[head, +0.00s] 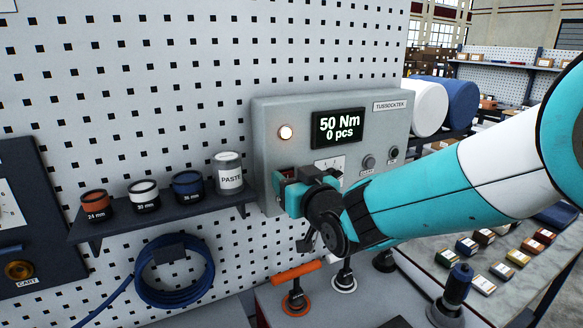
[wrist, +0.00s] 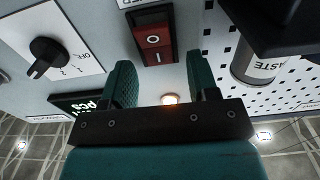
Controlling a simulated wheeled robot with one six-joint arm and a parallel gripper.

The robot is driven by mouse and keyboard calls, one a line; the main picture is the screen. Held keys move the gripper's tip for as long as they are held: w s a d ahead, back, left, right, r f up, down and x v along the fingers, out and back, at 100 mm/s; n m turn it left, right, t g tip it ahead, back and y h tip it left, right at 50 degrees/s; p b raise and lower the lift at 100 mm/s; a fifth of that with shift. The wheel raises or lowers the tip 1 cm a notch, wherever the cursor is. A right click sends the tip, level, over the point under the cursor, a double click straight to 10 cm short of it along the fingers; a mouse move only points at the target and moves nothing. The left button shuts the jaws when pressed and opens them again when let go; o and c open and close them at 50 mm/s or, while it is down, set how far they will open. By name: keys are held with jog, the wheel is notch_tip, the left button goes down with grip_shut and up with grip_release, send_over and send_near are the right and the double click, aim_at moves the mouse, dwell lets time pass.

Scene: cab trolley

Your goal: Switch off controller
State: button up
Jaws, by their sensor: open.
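The controller (head: 265,112) is a grey box on the pegboard wall. Its display (head: 339,127) is lit and reads "50 Nm 0 pcs". A round lamp (head: 286,132) glows on its front, and it also glows in the wrist view (wrist: 170,99). A red rocker switch (wrist: 153,36) in a black frame shows just beyond my fingertips; which side is pressed is unclear. My gripper (head: 287,188) is in front of the box's lower left, hiding most of the switch there. In the wrist view my gripper (wrist: 160,70) is open, with nothing between its fingers.
A black rotary knob (wrist: 47,55) on a white plate with OFF marked is beside the switch. A blue hose coil (head: 174,270) hangs below. Tools stand on the trolley top underneath.

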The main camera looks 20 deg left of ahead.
jog(key=shift+w+a, duration=0.3)
jog(key=shift+a, duration=0.1)
jog(key=c, duration=0.9)
jog(key=t+y+b, duration=0.1)
jog(key=b, duration=0.5)
jog(key=f+t+y+b, duration=0.1)
jog(key=b, duration=0.6)
jog(key=t+y+b, duration=0.1)
jog(key=b, duration=0.5)
jog(key=shift+s+d+f+y+b, duration=0.25)
jog(key=shift+f+y+b, duration=0.05)
jog(key=shift+r+b, duration=0.2)
jog(key=shift+b, duration=0.1)
jog(key=shift+r, duration=0.1)
